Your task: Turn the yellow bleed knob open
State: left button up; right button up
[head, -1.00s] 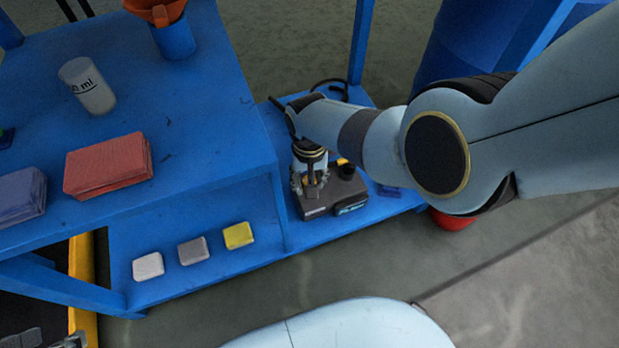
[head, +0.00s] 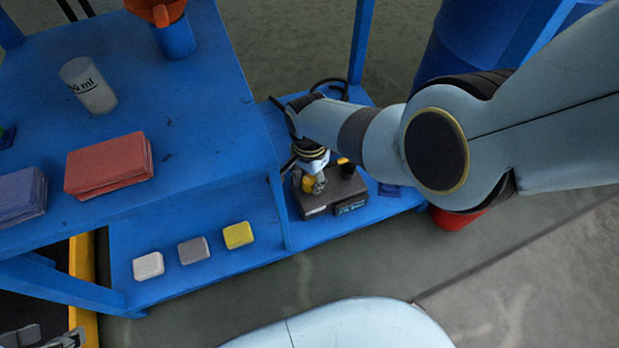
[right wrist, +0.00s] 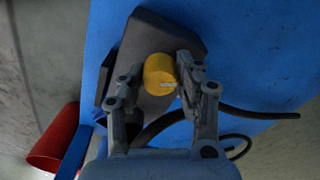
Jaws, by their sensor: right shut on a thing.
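The yellow bleed knob (right wrist: 160,74) is a short round cylinder standing up from a dark grey pump body (right wrist: 150,32). In the right wrist view it sits between the two fingertips of my right gripper (right wrist: 161,78), which is shut on it. In the head view the knob (head: 308,184) shows in part beside the fingers of my right gripper (head: 315,182), above the dark pump body (head: 335,192). Grey jaw-like parts, seemingly my left gripper (head: 45,338), are cut off at the lower left edge. Their opening is unclear.
The pump rests on a low blue shelf (head: 220,262) with white, grey and yellow blocks. A higher blue table (head: 190,125) stands close on the left. A black hose (right wrist: 240,112) runs beside the pump, and a red bucket (right wrist: 52,140) stands on the floor.

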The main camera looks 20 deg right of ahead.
aim_at(310, 180)
pick_arm(q)
jog(key=shift+s+f, duration=0.15)
jog(key=shift+s, duration=0.2)
pick_arm(e)
jog(key=shift+m, duration=0.4)
pick_arm(q)
jog(key=shift+w, duration=0.1)
pick_arm(e)
jog(key=o, duration=1.1)
jog(key=shift+o, duration=0.2)
jog(key=shift+r, duration=3.75)
pick_arm(q)
jog(key=shift+w, duration=0.1)
